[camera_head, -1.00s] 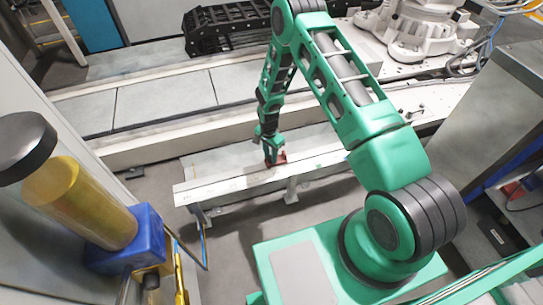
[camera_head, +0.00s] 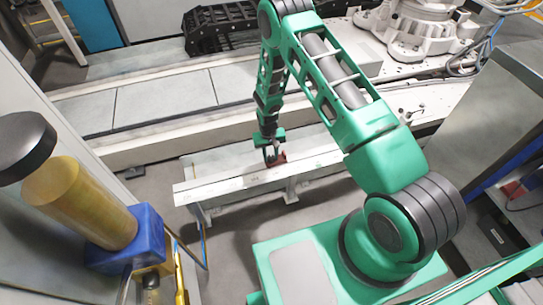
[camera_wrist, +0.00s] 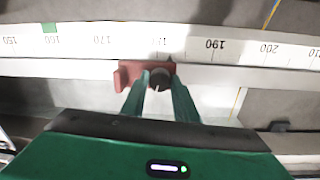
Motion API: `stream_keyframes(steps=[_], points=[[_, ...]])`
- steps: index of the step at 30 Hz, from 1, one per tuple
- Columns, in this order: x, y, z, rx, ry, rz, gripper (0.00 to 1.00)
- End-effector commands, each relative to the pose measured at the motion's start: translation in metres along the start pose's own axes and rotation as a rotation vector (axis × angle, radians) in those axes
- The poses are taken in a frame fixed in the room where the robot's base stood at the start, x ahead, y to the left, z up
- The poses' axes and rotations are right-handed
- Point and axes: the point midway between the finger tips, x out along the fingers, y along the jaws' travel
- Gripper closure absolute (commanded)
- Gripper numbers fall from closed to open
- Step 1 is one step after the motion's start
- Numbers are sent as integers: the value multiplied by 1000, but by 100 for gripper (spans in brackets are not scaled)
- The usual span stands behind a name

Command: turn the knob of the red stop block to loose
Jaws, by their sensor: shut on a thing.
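The red stop block (camera_wrist: 128,73) sits on the rail with the printed scale (camera_wrist: 105,40), between the 170 and 190 marks. Its dark round knob (camera_wrist: 160,77) faces the wrist camera and shows a small pale mark near its lower edge. My gripper (camera_wrist: 159,88) has one green finger on each side of the knob and is shut on it. In the head view my gripper (camera_head: 271,152) reaches down to the red block (camera_head: 281,158) on the rail. The fingers and knob are too small there to make out the grip.
A green mark (camera_wrist: 49,28) lies on the scale near 160. Behind the rail runs a long grey bench (camera_head: 165,100) with a black cable chain (camera_head: 225,30). A yellow cylinder on a blue base (camera_head: 140,240) stands at left, a grey cabinet (camera_head: 500,100) at right.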

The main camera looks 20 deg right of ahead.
Motion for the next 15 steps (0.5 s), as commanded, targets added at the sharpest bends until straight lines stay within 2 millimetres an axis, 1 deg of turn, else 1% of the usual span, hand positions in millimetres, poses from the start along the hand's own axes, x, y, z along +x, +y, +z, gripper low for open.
stream_keyframes(steps=[15], points=[[0,1,0,-482,25,1,95]])
